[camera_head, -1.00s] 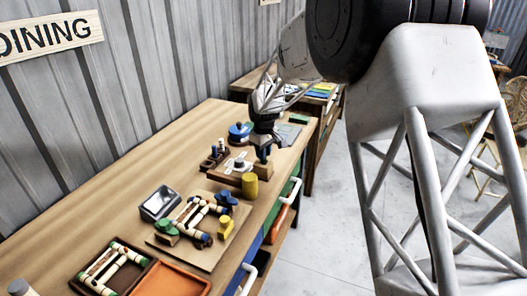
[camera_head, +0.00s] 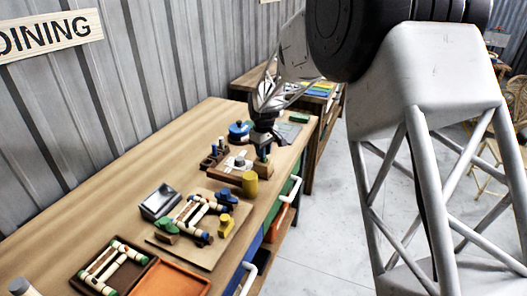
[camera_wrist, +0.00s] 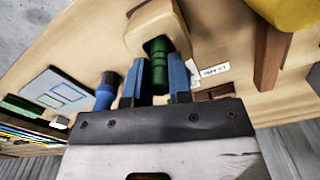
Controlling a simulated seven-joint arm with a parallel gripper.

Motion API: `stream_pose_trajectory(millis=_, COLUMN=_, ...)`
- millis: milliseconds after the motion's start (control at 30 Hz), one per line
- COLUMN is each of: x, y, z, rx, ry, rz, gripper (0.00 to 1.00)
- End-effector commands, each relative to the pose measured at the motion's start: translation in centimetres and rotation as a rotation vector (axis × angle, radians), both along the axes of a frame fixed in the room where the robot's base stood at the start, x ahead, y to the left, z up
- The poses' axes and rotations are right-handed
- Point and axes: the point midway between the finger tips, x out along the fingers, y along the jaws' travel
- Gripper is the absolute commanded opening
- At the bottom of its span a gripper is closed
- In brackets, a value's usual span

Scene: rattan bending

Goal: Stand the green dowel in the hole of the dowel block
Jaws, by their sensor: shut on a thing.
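My gripper (camera_wrist: 157,88) is shut on the green dowel (camera_wrist: 158,60), which sits between its two blue fingertips in the wrist view. The light wooden dowel block (camera_wrist: 139,38) is just beyond the dowel. The dowel's far end overlaps the dark hole area of the block; I cannot tell how deep it is in the hole. In the head view my gripper (camera_head: 263,148) is right above the block (camera_head: 264,171), near the bench's right edge. The dowel is mostly hidden there by the gripper.
A dark rack with pegs (camera_head: 214,158) and a blue round container (camera_head: 239,131) are to the left. A board with a jointed frame (camera_head: 212,255) lies nearer. A blue-and-black object (camera_wrist: 106,90) is beside the gripper.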

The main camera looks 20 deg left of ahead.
Motion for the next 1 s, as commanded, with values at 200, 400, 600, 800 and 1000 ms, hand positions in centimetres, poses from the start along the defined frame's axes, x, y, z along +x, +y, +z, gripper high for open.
stream_pose_trajectory(millis=200, x=0.00, y=-0.01, z=-0.19, rx=0.000, ry=0.000, rz=0.000, gripper=0.00)
stream_pose_trajectory(millis=400, x=0.00, y=0.00, z=-0.47, rx=0.000, ry=0.000, rz=0.000, gripper=0.00)
stream_pose_trajectory(millis=600, x=0.01, y=0.00, z=-0.57, rx=0.000, ry=0.000, rz=0.000, gripper=0.35)
stream_pose_trajectory(millis=800, x=0.00, y=0.00, z=-0.57, rx=0.000, ry=0.000, rz=0.000, gripper=0.50)
stream_pose_trajectory(millis=1000, x=0.00, y=0.00, z=-0.51, rx=0.000, ry=0.000, rz=0.000, gripper=0.50)
